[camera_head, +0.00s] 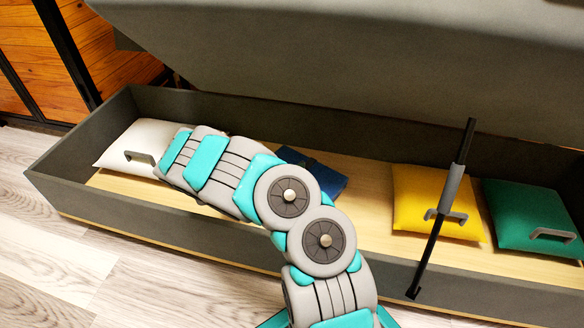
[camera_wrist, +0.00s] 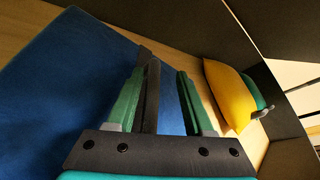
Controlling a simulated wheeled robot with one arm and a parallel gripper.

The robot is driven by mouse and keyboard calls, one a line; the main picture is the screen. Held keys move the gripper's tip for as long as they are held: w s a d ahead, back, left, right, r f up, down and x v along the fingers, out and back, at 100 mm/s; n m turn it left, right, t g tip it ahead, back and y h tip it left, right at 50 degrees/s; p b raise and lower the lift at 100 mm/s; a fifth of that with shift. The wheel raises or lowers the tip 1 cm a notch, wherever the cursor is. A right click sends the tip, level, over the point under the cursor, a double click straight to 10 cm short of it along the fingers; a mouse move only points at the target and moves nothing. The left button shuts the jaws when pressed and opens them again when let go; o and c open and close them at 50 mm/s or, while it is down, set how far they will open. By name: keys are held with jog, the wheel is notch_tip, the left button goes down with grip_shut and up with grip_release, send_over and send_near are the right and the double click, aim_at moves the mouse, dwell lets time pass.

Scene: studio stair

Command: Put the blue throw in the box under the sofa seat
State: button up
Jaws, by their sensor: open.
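The blue throw (camera_head: 322,174) lies folded on the pale wooden floor of the box, partly hidden behind my arm in the head view. In the wrist view the throw (camera_wrist: 60,85) fills the left and shows behind the fingers. The box (camera_head: 150,222) is dark grey and long, under the raised sofa seat (camera_head: 350,60). My gripper (camera_wrist: 160,75) is open over the throw, its two green fingers apart. A dark upright strip shows between the fingers; I cannot tell whether it is part of the throw. My gripper is hidden in the head view.
A white cushion (camera_head: 135,140) lies at the box's left end. Yellow (camera_head: 415,190) and green (camera_head: 525,210) cushions lie at the right. A black and grey strut (camera_head: 452,185) rises at the front right. Bare box floor shows between the throw and the yellow cushion.

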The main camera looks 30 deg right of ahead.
jog(key=shift+r, duration=0.55)
jog(key=p+v, duration=0.1)
jog(key=v, duration=0.6)
jog(key=shift+a+r, duration=0.1)
jog(key=shift+a, duration=0.1)
jog(key=s+d+r+m+g+y, duration=0.25)
jog(key=s+r+m+g, duration=0.35)
jog(key=s+r+m, duration=1)
jog(key=s+a+r+m+y, duration=0.2)
jog(key=s+a+m+y, duration=0.1)
jog(key=s+a, duration=0.4)
jog(key=s+a+r+m+t+y, duration=0.1)
jog(key=s+a+m+y, duration=0.3)
jog(key=s+a, duration=0.3)
jog(key=s+a+r+m+t+y, duration=0.1)
jog(key=s+a+r+m+y, duration=0.1)
jog(key=s+a, duration=0.5)
jog(key=shift+a+r+m+y, duration=0.3)
jog(key=shift+a+m+y, duration=0.4)
jog(key=shift+a+y, duration=0.5)
jog(key=shift+s+d, duration=0.15)
jog(key=shift+s, duration=0.1)
